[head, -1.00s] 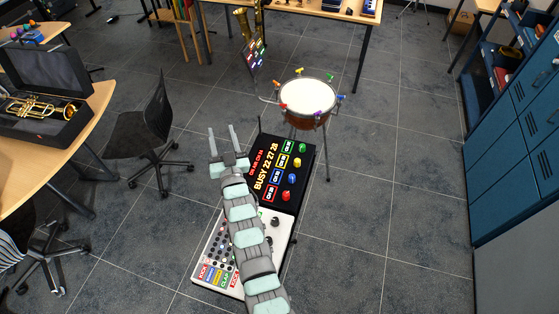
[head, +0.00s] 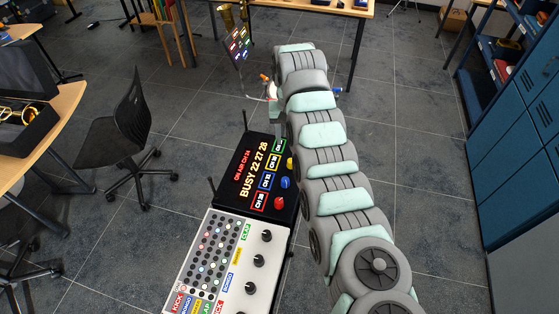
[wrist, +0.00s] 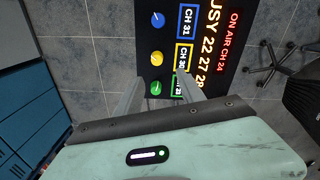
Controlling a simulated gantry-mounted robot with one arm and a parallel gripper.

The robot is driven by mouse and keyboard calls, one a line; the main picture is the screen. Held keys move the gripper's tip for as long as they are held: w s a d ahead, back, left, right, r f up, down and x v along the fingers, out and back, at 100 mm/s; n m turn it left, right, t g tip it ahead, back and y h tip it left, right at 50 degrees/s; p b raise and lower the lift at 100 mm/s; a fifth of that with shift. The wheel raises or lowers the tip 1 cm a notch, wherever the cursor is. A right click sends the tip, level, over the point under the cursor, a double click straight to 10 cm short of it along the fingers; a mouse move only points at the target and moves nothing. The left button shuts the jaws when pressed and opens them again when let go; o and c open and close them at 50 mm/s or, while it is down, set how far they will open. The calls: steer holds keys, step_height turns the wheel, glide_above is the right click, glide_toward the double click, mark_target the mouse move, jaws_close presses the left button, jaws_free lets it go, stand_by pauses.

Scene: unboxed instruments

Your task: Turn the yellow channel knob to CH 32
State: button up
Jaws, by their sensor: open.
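The yellow knob (wrist: 155,58) sits on a black panel (wrist: 210,14) between the blue knob (wrist: 157,19) and the green knob (wrist: 154,88). Its yellow-framed display (wrist: 181,57) seems to read CH 30. In the head view the yellow knob (head: 291,163) shows only partly beside my arm, and the green knob is hidden. My gripper (wrist: 160,79) is open and empty in the wrist view. Its fingers point toward the panel, either side of the green and yellow knobs' column. I cannot tell their height above it. In the head view my arm largely hides the gripper.
The panel reads ON AIR CH 24 and BUSY 22 27 28. A red knob (head: 279,202) is at its near end. My arm covers the drum. Blue cabinets (head: 520,150) stand right; a chair (head: 128,125) stands left.

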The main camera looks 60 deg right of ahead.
mark_target(291, 161)
steer(key=f, duration=0.7)
steer(key=s+f+b, duration=0.1)
steer(key=f, duration=0.2)
steer(key=shift+f, duration=0.25)
jaws_close()
stand_by(0.4)
